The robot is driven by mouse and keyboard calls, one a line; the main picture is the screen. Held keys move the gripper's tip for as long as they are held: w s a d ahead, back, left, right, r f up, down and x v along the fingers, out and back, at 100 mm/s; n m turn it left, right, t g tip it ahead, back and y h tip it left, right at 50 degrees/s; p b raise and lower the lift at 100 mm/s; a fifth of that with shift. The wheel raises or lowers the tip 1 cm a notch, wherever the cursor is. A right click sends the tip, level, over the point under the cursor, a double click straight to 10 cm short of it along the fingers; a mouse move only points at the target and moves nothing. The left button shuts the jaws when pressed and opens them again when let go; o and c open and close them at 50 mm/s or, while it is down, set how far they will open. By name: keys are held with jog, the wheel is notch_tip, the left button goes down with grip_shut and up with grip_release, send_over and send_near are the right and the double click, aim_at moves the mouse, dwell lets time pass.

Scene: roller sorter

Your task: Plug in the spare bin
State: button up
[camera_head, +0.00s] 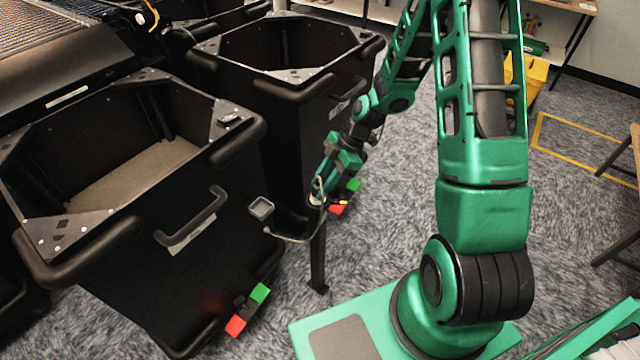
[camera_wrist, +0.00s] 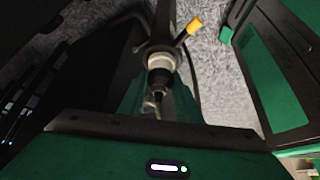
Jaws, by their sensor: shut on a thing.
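The near black bin (camera_head: 215,255) stands at the left in the head view, with a small grey box (camera_head: 262,208) on its right corner. A grey cable (camera_head: 290,239) curves from beside this box toward the top of a black post (camera_head: 318,262). My gripper (camera_head: 319,190) is above that post. In the wrist view, its green fingers (camera_wrist: 158,105) are shut on a dark and metallic plug (camera_wrist: 158,80). The plug meets a pale ring (camera_wrist: 160,60) by a yellow lever (camera_wrist: 193,25). I cannot tell whether it is fully seated.
A second black bin (camera_head: 285,95) stands close behind the post and my gripper. Red and green blocks (camera_head: 248,310) sit low on the near bin. Carpet (camera_head: 560,210) is open at the right, with a yellow floor line and a table.

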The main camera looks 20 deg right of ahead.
jog(key=o, duration=1.3)
jog(key=shift+c, duration=0.2)
jog(key=s+d+r+m+h, duration=0.25)
jog(key=s+d+r, duration=0.2)
jog(key=r, duration=0.35)
jog(key=s+d+r+m+h, duration=0.1)
jog(key=s+d+r+m, duration=0.25)
jog(key=d+r, duration=0.35)
jog(key=s+d+r+m, duration=0.1)
jog(key=s+r+m, duration=0.2)
jog(key=s+m, duration=0.3)
jog(key=s+d+r+m+h, duration=0.1)
jog(key=s+d+r+m, duration=0.1)
jog(key=s+r+m, duration=0.2)
jog(key=s+d+r+m+h, duration=0.1)
jog(key=s+r+m, duration=0.2)
jog(key=s+m, duration=0.5)
jog(key=shift+s+d+r, duration=0.3)
jog(key=shift+s, duration=0.95)
